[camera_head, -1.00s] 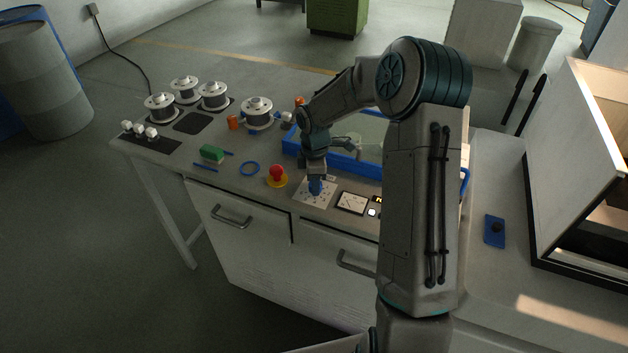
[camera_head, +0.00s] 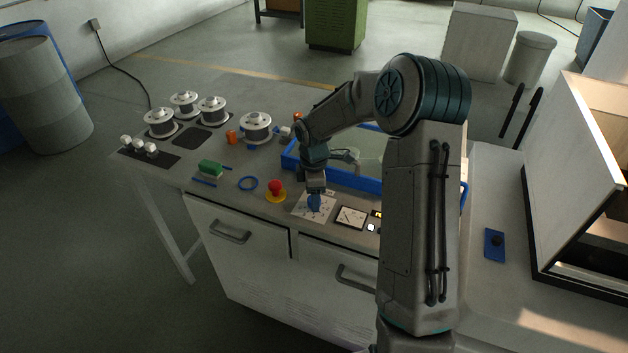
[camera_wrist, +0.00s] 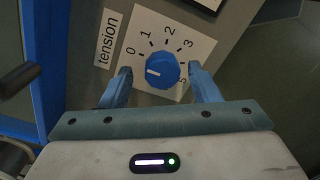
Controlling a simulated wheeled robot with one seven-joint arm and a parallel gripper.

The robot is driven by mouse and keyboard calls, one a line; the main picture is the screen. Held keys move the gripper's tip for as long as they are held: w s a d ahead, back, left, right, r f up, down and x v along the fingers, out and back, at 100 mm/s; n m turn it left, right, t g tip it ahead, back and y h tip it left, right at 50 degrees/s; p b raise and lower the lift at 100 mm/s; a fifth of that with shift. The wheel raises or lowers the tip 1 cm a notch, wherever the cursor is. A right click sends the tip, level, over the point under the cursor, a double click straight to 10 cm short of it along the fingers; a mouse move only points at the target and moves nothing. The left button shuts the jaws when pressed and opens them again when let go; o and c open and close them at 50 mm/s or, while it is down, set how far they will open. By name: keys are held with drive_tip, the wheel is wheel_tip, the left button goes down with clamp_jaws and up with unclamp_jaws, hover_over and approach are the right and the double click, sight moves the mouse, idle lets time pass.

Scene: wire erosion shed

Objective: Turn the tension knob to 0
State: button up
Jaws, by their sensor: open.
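The tension knob (camera_wrist: 162,70) is a round blue knob with a white pointer line, on a white dial plate (camera_wrist: 203,44) beside a "tension" label (camera_wrist: 106,38). The pointer points left in the wrist view, a little below the printed 0. My gripper (camera_wrist: 160,69) is open, with one blue finger on each side of the knob; a gap shows on both sides, wider on the left. In the head view, my gripper (camera_head: 315,203) is down over the dial plate (camera_head: 302,212) and largely hides the knob.
A red emergency button (camera_head: 276,187) stands left of the dial, and a meter (camera_head: 351,217) sits right of it. A blue-rimmed tank (camera_head: 357,178) lies behind.

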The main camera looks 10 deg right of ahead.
wheel_tip(320, 180, up, 13)
drive_tip(key=b, duration=0.1)
drive_tip(key=shift+w+r+b, duration=0.15)
drive_tip(key=shift+b, duration=0.25)
